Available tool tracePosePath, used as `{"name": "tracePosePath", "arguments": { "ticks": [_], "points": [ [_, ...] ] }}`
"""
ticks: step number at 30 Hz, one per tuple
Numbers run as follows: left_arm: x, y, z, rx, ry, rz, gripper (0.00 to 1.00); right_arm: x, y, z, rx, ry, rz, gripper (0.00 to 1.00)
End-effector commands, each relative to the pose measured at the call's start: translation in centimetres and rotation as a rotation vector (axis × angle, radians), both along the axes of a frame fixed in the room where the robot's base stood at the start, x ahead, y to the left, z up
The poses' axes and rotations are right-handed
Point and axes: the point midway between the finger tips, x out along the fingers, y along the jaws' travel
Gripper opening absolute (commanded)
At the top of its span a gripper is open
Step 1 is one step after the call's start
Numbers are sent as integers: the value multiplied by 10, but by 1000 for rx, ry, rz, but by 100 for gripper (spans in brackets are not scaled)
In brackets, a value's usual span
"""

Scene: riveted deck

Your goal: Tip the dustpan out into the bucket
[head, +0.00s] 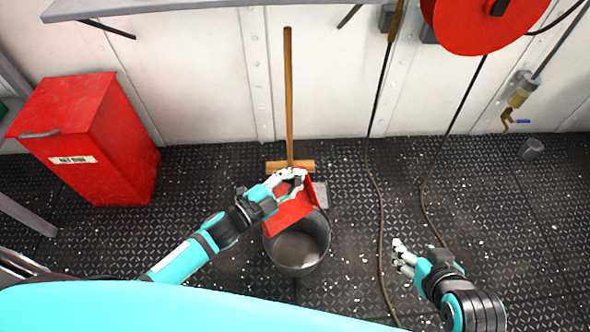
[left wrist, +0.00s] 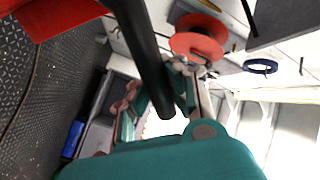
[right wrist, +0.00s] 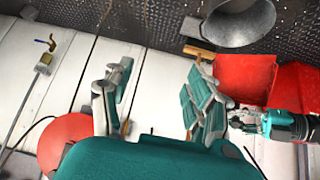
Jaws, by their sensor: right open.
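The red dustpan (head: 288,213) is tilted over the near, open-topped grey metal bucket (head: 298,262), which stands upright on the deck. Its pan covers the far part of the bucket's mouth. My left gripper (head: 291,181) is at the dustpan's handle; in the left wrist view the black handle (left wrist: 150,60) runs between its fingers and the red pan (left wrist: 55,15) is at the top left. What lies in the pan is hidden.
A broom (head: 289,100) leans on the white wall behind the bucket. A red bin (head: 95,135) stands at the left. A red reel (head: 480,20) hangs at the upper right, with cables down to the floor. White bits litter the deck.

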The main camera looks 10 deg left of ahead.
Motion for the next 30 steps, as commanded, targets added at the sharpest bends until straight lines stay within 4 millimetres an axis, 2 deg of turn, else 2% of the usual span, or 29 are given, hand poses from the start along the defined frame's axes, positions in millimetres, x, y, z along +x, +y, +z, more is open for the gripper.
{"name": "tracePosePath", "arguments": {
  "ticks": [10,16,21,29,30],
  "points": [
    [2,4,9,-33,22,0,0,-28,-10,-12,-33,149,-12,57],
    [8,12,17,-83,59,-1,0,-56,-18,-20,-60,283,-22,57],
    [18,26,32,-172,126,-1,0,-80,-25,-17,-82,399,-32,57],
    [37,51,57,-337,247,-1,0,-79,-25,-2,-82,392,-31,57],
    [40,55,56,-368,273,1,0,-77,-24,-8,-82,396,-31,57]
  ]
}}
